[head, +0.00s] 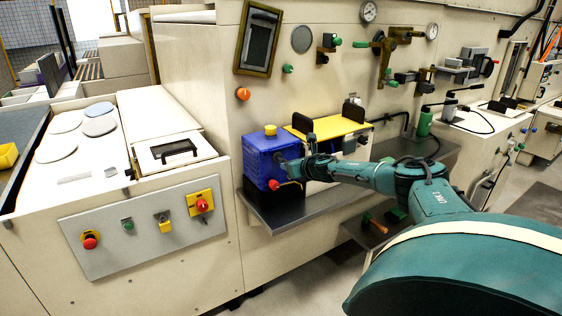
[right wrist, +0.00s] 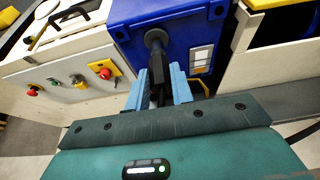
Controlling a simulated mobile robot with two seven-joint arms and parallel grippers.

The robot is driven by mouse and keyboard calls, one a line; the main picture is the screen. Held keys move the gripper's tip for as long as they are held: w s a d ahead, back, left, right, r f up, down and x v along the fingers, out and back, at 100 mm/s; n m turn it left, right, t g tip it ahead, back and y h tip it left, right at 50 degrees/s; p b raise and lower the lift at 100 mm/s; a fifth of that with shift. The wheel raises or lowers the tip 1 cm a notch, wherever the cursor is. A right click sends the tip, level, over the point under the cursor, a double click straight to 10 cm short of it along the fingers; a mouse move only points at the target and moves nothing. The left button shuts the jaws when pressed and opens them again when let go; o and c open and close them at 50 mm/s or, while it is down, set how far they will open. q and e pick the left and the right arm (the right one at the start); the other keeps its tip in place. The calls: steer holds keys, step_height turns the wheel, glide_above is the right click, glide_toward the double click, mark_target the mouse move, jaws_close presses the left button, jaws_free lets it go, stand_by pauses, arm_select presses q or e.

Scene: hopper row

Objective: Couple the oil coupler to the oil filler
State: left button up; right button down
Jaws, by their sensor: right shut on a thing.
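A blue box (head: 262,158) with a yellow cap on top stands on a grey shelf. In the right wrist view the box (right wrist: 190,18) has a round dark fitting (right wrist: 155,38) on its front face, which looks like the oil filler. My right gripper (right wrist: 162,88) is shut on a black part, the oil coupler (right wrist: 161,72), between its light blue fingers. The coupler's far end points at the fitting and overlaps it in view; I cannot tell whether they touch. In the head view my right gripper (head: 287,168) is at the box's right front, hiding the coupler. My left gripper is out of view.
A yellow-topped unit (head: 330,127) with black brackets stands right beside the blue box. A control panel (head: 145,228) with red and green buttons is at the left. The grey shelf (head: 290,212) has bare room in front of the box. Gauges and valves line the wall.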

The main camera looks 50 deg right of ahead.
steer(key=c, duration=1.1)
jaws_free()
steer(key=shift+c, duration=0.2)
steer(key=b+v, duration=0.1)
steer(key=v, duration=1.2)
steer(key=shift+b, duration=0.3)
